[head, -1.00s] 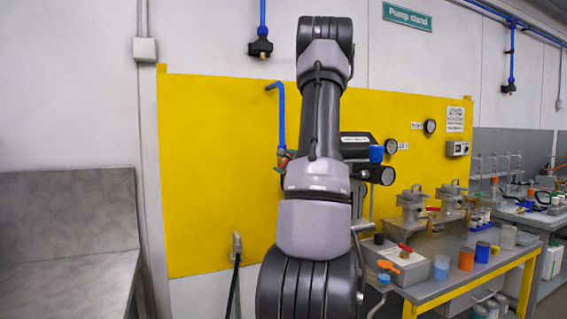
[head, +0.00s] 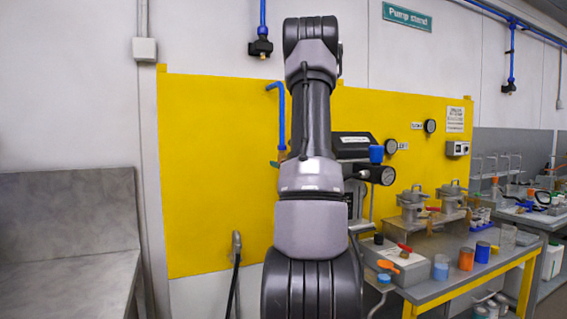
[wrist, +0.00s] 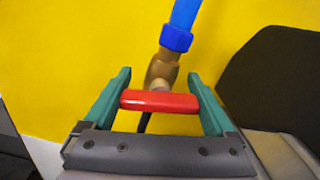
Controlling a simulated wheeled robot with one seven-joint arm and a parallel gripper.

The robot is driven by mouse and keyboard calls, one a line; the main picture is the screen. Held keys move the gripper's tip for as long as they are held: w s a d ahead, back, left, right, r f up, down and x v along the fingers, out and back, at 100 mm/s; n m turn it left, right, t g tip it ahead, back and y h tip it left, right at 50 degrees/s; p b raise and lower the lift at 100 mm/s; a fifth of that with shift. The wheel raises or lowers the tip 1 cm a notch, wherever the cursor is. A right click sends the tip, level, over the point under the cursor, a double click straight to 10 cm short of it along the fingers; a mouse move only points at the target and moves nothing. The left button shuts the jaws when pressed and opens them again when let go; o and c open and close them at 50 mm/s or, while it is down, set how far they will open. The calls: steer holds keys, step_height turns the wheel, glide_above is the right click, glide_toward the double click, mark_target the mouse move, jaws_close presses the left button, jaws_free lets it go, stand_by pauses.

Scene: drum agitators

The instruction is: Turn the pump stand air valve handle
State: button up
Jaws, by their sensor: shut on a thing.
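The air valve shows in the wrist view as a brass body (wrist: 161,70) below a blue pipe (wrist: 180,22), in front of the yellow panel. Its red handle (wrist: 159,101) lies crosswise, almost level in the picture. My gripper (wrist: 158,80) has its green fingers at the two ends of the handle and is shut on it. In the head view the blue pipe (head: 281,112) comes down the panel. My arm hides the handle and most of the gripper there.
A dark rounded housing (wrist: 275,85) stands close on the right in the wrist view. In the head view a bench (head: 440,291) with cups and clamped pots is at the right, and a grey counter (head: 65,283) is at the left. A black hose (head: 234,278) hangs below.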

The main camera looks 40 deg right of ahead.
steer(key=shift+m, duration=1.2)
steer(key=o, duration=1.1)
steer(key=shift+c, duration=0.2)
steer(key=shift+s, duration=0.1)
steer(key=v, duration=1)
steer(key=shift+s, duration=0.3)
